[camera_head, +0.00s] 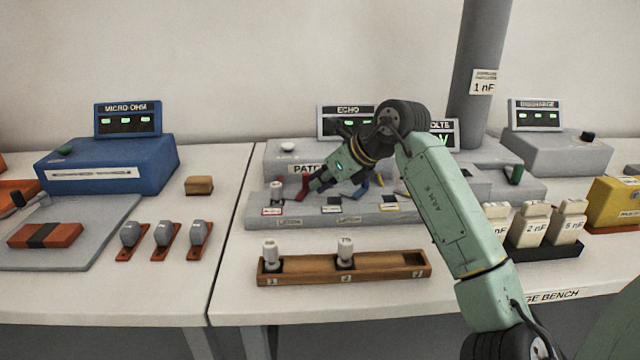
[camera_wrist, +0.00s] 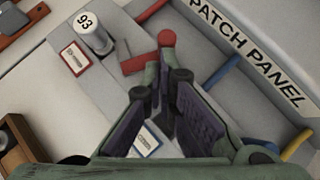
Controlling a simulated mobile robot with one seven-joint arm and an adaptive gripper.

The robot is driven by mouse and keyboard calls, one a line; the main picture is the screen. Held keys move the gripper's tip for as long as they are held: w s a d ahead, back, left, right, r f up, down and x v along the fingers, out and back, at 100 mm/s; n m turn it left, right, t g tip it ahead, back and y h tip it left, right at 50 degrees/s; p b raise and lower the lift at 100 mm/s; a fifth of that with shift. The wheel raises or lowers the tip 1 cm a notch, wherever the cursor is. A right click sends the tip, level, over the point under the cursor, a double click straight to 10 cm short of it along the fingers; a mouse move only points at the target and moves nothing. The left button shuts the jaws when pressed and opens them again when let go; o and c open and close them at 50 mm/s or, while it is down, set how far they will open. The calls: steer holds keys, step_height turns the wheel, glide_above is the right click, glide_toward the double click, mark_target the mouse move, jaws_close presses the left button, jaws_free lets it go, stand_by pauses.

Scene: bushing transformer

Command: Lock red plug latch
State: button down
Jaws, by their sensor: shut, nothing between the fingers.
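The red latch shows in the wrist view as a flat red bar (camera_wrist: 138,64) with a round red knob (camera_wrist: 167,38) beyond its right end. A white plug marked 93 (camera_wrist: 95,34) stands upright left of the bar, behind a red-edged label (camera_wrist: 74,57). In the head view the plug (camera_head: 277,190) stands at the left end of the grey patch panel (camera_head: 365,218). My gripper (camera_head: 314,186) is low over the panel, right of this plug; red parts (camera_head: 303,188) show beside its fingertips. In the wrist view my gripper (camera_wrist: 163,85) is shut and empty, its tips just below the knob; contact is unclear.
A wooden rack (camera_head: 390,272) with two white plugs stands in front of the panel. Blue (camera_wrist: 222,73) and yellow (camera_wrist: 298,143) rods lie right of my fingers. A grey column (camera_head: 478,55) stands behind my arm; several white capacitor blocks (camera_head: 530,224) are at right.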

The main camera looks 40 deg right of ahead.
steer(key=shift+w+n+y, duration=0.3)
steer(key=shift+n+y, duration=0.2)
steer(key=shift+n, duration=0.1)
steer(key=shift+w+f, duration=0.1)
steer(key=shift+w+d+b, duration=0.1)
steer(key=shift+w+b, duration=0.1)
steer(key=shift+b, duration=0.2)
steer(key=shift+s, duration=0.15)
steer(key=shift+s+a+b, duration=0.45)
steer(key=shift+a+b, duration=0.15)
steer(key=shift+b, duration=0.05)
